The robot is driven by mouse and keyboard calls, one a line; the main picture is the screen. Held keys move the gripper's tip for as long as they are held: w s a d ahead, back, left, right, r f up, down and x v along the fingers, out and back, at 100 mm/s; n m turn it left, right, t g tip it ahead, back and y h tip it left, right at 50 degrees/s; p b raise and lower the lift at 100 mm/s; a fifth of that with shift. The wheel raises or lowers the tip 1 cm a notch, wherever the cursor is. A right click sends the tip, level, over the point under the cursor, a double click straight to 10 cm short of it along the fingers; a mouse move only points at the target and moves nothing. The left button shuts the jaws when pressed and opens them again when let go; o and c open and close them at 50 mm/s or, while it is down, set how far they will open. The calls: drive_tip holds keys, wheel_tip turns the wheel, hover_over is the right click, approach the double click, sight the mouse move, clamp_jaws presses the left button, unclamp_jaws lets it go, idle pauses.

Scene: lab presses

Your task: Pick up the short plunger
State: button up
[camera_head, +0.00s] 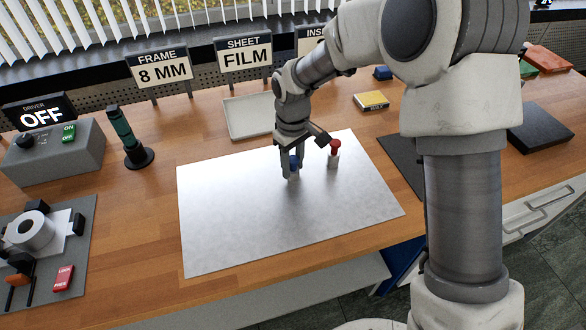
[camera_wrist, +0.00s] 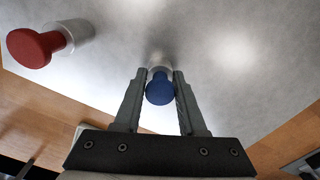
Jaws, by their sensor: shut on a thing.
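A blue-topped plunger (camera_head: 294,161) with a pale lower body is upright over the silvery metal sheet; whether its foot touches the sheet is hard to tell. It also shows in the wrist view (camera_wrist: 159,88). My gripper (camera_head: 291,173) points down with one finger on each side of it, shut on it; the fingers hide part of its body. A red-topped plunger (camera_head: 335,146) stands upright on the sheet just to the right. In the wrist view, the red-topped plunger (camera_wrist: 35,47) is at the upper left, apart from my fingers, and its knob looks larger and nearer the camera.
The metal sheet (camera_head: 230,225) is otherwise clear. Behind it are a pale tray (camera_head: 248,118) and a yellow box (camera_head: 371,101). A dark green upright tool (camera_head: 121,128) and the driver box (camera_head: 60,150) stand at left. A dark pad (camera_head: 402,160) lies at right.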

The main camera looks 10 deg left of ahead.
clamp_jaws()
drive_tip(key=shift+r, duration=0.15)
